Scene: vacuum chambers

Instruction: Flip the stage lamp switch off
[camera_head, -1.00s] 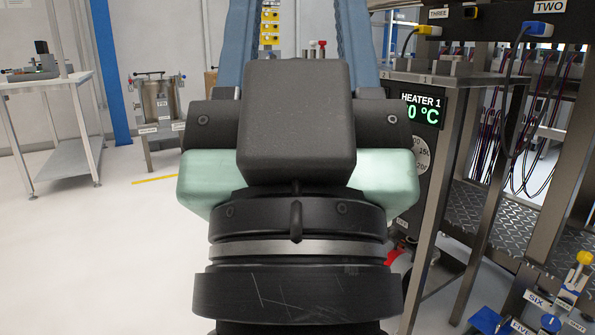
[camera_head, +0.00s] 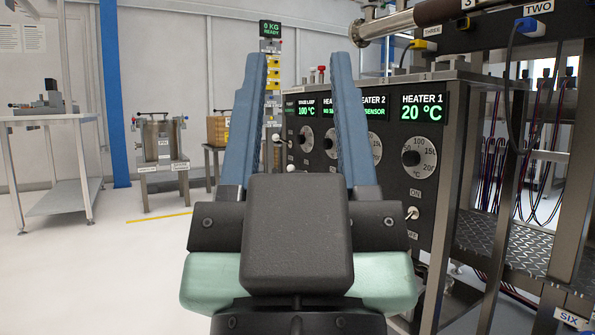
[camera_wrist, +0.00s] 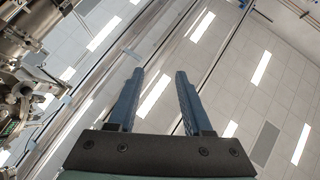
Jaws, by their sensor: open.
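My gripper (camera_head: 298,57) points up and away, its two blue fingers spread with nothing between them. It also shows open and empty in the wrist view (camera_wrist: 159,73), against the ceiling. Beyond the fingers stands a dark control panel (camera_head: 388,190). A dial (camera_head: 306,140) sits under that display. Small light toggle tips show near the panel's left end, but I cannot tell which belongs to the stage lamp or its position. My gripper is apart from the panel.
Heater 1's display (camera_head: 423,108) reads 20 °C, with a dial and toggle (camera_head: 412,213) below. A metal rack with cables (camera_head: 510,200) stands on the right. A white table (camera_head: 55,160) and a steel vessel (camera_head: 160,140) stand left.

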